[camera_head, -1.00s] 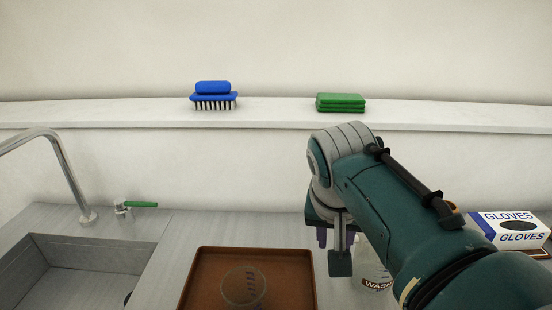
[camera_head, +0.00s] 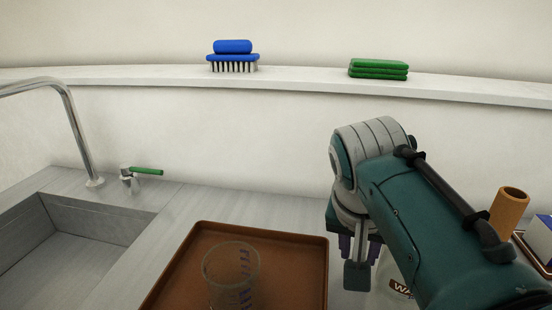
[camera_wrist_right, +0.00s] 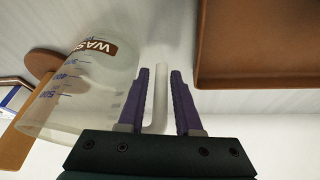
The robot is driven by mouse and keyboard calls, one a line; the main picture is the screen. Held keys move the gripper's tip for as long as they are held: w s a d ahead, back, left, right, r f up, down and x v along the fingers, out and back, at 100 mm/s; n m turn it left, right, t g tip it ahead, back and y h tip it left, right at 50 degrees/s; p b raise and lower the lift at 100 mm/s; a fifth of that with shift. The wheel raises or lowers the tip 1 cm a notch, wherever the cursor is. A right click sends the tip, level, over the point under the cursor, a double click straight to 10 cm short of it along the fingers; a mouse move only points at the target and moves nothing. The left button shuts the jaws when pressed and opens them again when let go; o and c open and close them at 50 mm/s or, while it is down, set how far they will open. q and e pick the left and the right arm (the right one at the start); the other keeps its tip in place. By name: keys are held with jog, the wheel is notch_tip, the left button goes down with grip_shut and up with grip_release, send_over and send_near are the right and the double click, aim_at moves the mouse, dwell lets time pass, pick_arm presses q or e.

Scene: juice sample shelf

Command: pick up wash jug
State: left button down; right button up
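The wash jug (camera_head: 393,274) is translucent with a brown "WASH" label; in the head view my right arm hides most of it. In the right wrist view the jug (camera_wrist_right: 92,85) fills the left side, showing its label and blue volume marks. My right gripper (camera_wrist_right: 160,73) is open, with purple fingers beside the jug. A pale upright bar (camera_wrist_right: 161,95), which looks like the jug's handle, shows between the fingers with gaps on both sides. In the head view the right gripper (camera_head: 360,247) points down, partly covered by its wrist. My left gripper is not in view.
A brown tray (camera_head: 190,262) with a clear beaker (camera_head: 231,272) lies left of the gripper. A sink (camera_head: 85,245) and tap (camera_head: 75,130) are at the left. A tan cylinder (camera_head: 509,209) and gloves box (camera_head: 543,236) are at the right. A shelf holds a blue brush (camera_head: 233,57) and green pads (camera_head: 379,69).

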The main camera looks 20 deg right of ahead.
jog(key=shift+a, duration=0.15)
jog(key=shift+c, duration=0.2)
grip_shut()
dwell(1.0)
